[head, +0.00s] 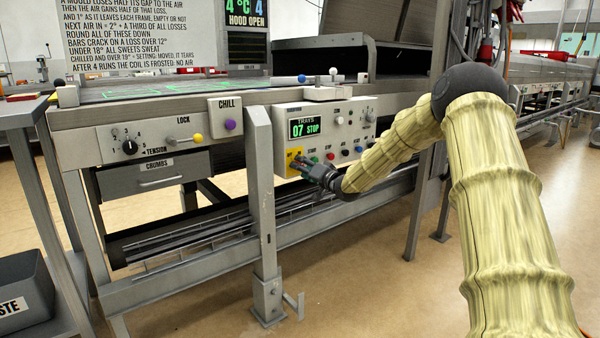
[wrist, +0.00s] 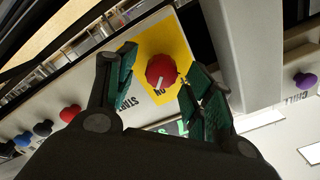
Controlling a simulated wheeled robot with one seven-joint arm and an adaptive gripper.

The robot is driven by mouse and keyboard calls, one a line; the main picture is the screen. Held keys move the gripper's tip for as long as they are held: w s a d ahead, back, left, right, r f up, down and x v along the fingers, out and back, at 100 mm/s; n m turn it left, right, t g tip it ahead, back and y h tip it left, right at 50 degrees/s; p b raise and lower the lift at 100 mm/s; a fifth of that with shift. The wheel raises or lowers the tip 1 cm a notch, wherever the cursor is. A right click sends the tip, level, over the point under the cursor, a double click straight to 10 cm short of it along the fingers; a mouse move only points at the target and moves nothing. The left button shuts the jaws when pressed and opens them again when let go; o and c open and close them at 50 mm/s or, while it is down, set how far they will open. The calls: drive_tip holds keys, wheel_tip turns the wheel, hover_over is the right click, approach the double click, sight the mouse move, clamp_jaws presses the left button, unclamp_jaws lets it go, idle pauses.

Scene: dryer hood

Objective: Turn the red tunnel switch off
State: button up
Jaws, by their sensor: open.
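The red switch (wrist: 161,70) is a round knob with a white pointer mark, on a yellow plate (wrist: 178,38) in the wrist view. Upside-down lettering that reads ON sits just below it, and the pointer points down toward that lettering. My gripper (wrist: 161,62) is open, with one green-padded finger on each side of the knob. I cannot tell whether the fingers touch it. In the head view my gripper (head: 302,163) is at the yellow plate (head: 293,154) at the panel's lower left; the red switch is hidden or too small there.
The white control panel (head: 283,121) has a display (head: 303,128) reading TRAYS 07 STOP and several small knobs. A grey post (head: 262,190) stands just left of it. A purple CHILL knob (head: 231,125) is further left; it also shows in the wrist view (wrist: 305,82).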

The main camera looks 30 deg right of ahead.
drive_tip(key=shift+w+a, duration=0.1)
drive_tip(key=shift+w, duration=0.9)
drive_tip(key=c, duration=1)
drive_tip(key=shift+c, duration=0.2)
